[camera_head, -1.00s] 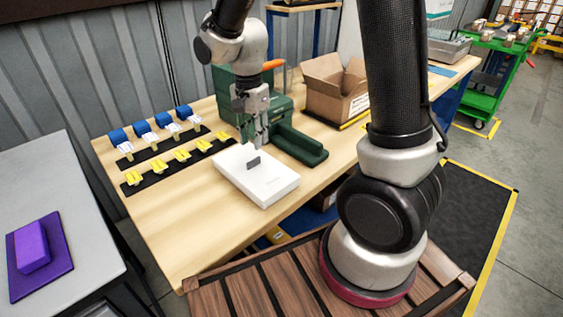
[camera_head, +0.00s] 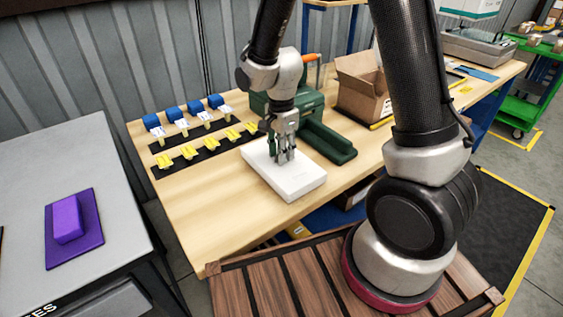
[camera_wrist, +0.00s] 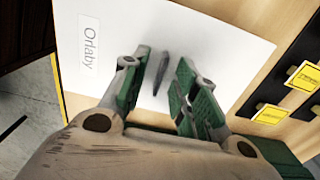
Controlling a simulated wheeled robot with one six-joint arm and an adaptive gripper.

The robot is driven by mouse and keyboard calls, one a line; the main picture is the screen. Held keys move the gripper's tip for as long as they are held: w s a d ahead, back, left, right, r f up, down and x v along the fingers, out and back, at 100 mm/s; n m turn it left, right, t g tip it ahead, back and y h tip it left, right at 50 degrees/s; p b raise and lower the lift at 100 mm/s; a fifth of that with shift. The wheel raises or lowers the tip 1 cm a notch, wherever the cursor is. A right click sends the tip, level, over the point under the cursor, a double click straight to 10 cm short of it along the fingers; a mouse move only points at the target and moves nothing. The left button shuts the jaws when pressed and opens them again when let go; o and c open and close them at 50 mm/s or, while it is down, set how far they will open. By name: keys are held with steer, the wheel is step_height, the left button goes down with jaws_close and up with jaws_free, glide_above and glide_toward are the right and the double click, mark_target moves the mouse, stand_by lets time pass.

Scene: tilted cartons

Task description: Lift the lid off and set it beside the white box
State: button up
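The white box (camera_head: 304,184) lies flat on the wooden table with its white lid facing up. In the wrist view the lid (camera_wrist: 110,60) shows the word "Orlaby" and a dark upright tab (camera_wrist: 161,70). My gripper (camera_head: 284,158) points down at the far part of the lid. In the wrist view its green fingers (camera_wrist: 160,88) are apart, one on each side of the tab, with gaps between them and it. In the head view the gripper hides the tab. The seam between lid and box cannot be made out.
A dark green case (camera_head: 300,105) and a green tray (camera_head: 328,142) stand close behind the box. An open carton (camera_head: 362,95) is farther right. Black strips with yellow clips (camera_head: 188,153) lie to the left. The table's front left (camera_head: 215,215) is bare.

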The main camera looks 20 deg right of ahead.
steer(key=shift+c, duration=0.3)
jaws_close()
